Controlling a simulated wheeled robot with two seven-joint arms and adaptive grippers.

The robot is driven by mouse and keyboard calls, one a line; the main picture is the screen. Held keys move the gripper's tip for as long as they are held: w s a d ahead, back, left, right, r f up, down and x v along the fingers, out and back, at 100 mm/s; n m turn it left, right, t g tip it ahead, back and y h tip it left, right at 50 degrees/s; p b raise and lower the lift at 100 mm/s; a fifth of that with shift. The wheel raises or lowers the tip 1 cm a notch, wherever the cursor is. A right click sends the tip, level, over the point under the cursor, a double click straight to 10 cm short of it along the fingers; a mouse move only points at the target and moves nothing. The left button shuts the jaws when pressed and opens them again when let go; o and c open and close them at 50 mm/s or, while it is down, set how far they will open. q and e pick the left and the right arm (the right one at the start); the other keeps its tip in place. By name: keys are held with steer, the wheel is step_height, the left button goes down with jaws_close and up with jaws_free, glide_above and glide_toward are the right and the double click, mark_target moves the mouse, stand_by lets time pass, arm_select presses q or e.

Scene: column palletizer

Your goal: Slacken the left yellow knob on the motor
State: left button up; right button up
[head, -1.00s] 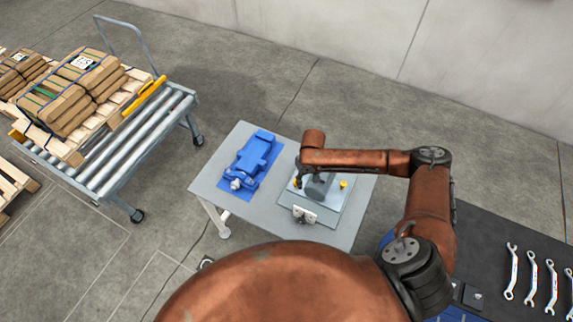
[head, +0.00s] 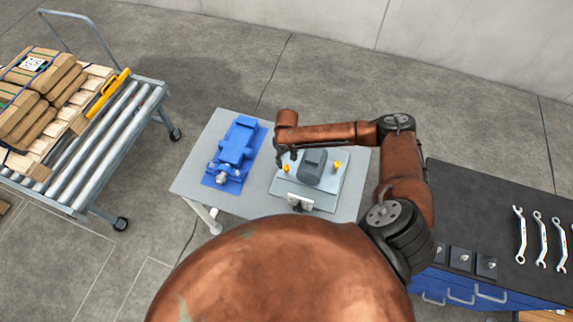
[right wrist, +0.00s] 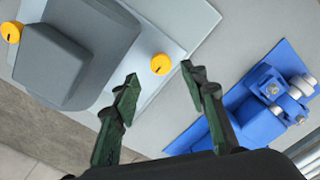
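The grey motor (head: 312,165) sits on a light plate (head: 325,196) on the small table, with a yellow knob on each side. The left yellow knob (head: 287,169) is just below my right gripper (head: 287,158) in the head view; the right yellow knob (head: 337,167) is clear of it. In the right wrist view my right gripper (right wrist: 159,78) is open and empty. The left knob (right wrist: 161,64) shows between and slightly past its fingertips, touching neither as far as I can see. The motor (right wrist: 68,52) is left of the fingers there. My left gripper is out of view.
A blue machine (head: 236,150) on a blue mat lies left on the same grey table (head: 206,150). A roller cart (head: 115,140) with stacked boxes stands further left. A dark workbench (head: 490,215) with several wrenches is at right. Floor lies open behind the table.

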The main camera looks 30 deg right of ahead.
mark_target(286, 167)
step_height(286, 167, down, 4)
steer(key=shift+w+a+r, duration=0.1)
steer(key=shift+f, duration=0.55)
steer(key=shift+c, duration=0.8)
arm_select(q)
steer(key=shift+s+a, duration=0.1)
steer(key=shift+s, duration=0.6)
arm_select(e)
jaws_close()
